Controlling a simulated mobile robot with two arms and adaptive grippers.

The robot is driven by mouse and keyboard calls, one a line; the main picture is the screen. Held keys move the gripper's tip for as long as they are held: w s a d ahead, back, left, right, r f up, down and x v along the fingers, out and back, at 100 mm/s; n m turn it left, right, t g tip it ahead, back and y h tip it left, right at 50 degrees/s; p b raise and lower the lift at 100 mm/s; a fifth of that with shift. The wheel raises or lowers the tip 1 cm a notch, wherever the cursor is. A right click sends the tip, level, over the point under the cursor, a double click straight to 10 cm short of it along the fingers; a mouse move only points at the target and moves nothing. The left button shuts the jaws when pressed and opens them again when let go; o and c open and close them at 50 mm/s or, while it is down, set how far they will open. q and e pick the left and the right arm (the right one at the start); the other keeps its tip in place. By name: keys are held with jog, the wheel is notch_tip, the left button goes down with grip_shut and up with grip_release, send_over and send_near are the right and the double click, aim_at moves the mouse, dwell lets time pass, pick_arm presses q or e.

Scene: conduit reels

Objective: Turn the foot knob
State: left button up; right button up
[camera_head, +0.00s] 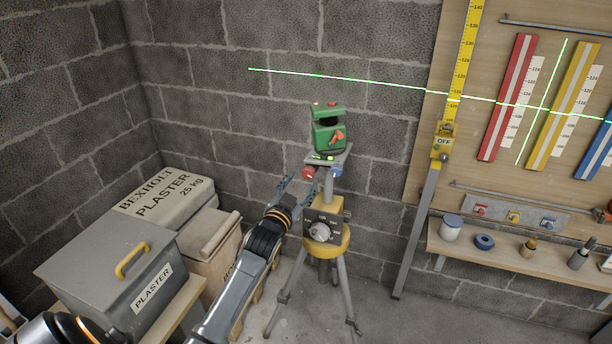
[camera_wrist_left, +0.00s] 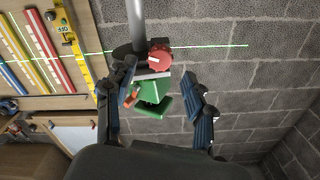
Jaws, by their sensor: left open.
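A green laser level (camera_head: 328,135) sits on a plate on top of a grey tripod (camera_head: 327,190). Below the plate are a red knob (camera_head: 308,173) and a blue knob (camera_head: 336,172). A grey dial (camera_head: 319,232) is on a dark panel lower on the tripod, by a yellow collar. Which of these is the foot knob, I cannot tell. My left gripper (camera_head: 294,190) is open, just left of the tripod and below the red knob. In the left wrist view the red knob (camera_wrist_left: 160,58) appears between the open fingertips (camera_wrist_left: 160,72); no contact is visible. My right gripper is not in view.
A grey plaster box (camera_head: 75,262) and plaster sack (camera_head: 165,195) stand at the left. A block wall is behind the tripod. A yellow staff (camera_head: 467,60) and a board (camera_head: 540,30) with coloured strips are at the right, above a shelf (camera_head: 470,255). Tripod legs spread below.

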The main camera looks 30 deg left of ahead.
aim_at(307, 175)
pick_arm(q)
jog(key=shift+x, duration=2.2)
grip_shut()
jog(key=shift+n+p, duration=0.35)
jog(key=shift+n, duration=0.05)
jog(key=n+p, duration=0.1)
jog(key=n, duration=0.2)
jog(key=shift+n, duration=0.4)
jog(key=shift+n+p, duration=0.6)
jog(key=shift+n, duration=1.5)
